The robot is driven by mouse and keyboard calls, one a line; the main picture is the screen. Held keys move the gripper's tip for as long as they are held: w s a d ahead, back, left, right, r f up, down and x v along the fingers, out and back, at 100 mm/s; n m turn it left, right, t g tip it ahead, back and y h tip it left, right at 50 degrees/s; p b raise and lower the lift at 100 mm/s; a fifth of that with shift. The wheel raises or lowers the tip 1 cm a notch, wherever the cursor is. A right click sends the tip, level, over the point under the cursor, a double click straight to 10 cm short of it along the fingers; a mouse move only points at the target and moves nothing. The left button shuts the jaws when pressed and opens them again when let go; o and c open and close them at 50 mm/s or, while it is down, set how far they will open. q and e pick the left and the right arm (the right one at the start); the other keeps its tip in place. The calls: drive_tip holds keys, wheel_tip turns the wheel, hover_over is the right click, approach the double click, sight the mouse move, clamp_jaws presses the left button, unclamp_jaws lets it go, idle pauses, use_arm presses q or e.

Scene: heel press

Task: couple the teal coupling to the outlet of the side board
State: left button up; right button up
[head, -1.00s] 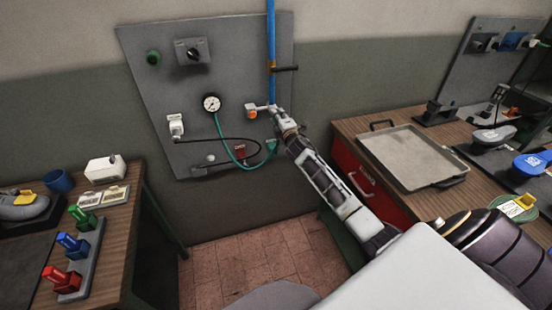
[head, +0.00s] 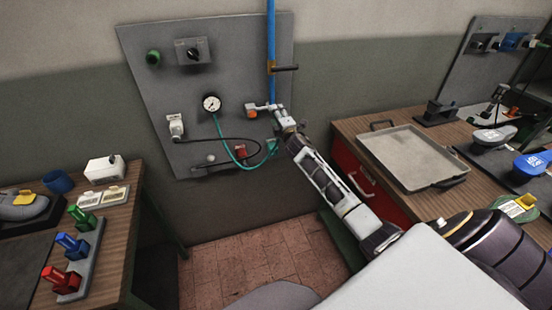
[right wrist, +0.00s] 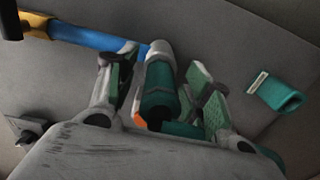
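The teal coupling (right wrist: 160,92) shows in the right wrist view as a dark teal cylinder. Its far end lines up with a silver fitting (right wrist: 159,49) by the blue pipe; I cannot tell how firmly they are joined. My right gripper (right wrist: 158,85) has one finger on each side of the coupling, with visible gaps. In the head view my right gripper (head: 279,111) is at the outlet on the side board (head: 240,75), hiding the coupling. A teal hose (head: 224,140) runs from the gauge to a teal piece (head: 271,146) below the gripper. My left gripper is out of view.
The blue pipe (head: 271,30) with a black-handled valve (head: 285,68) drops to the outlet. An orange knob (head: 252,113) sits left of it. A gauge (head: 211,103) and a white socket (head: 176,126) are on the board. Benches stand left and right.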

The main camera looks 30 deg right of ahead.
drive_tip(key=shift+s, duration=0.2)
drive_tip(key=v, duration=1.1)
drive_tip(key=shift+s+a, duration=0.2)
drive_tip(key=shift+s, duration=0.15)
idle(0.5)
idle(0.5)
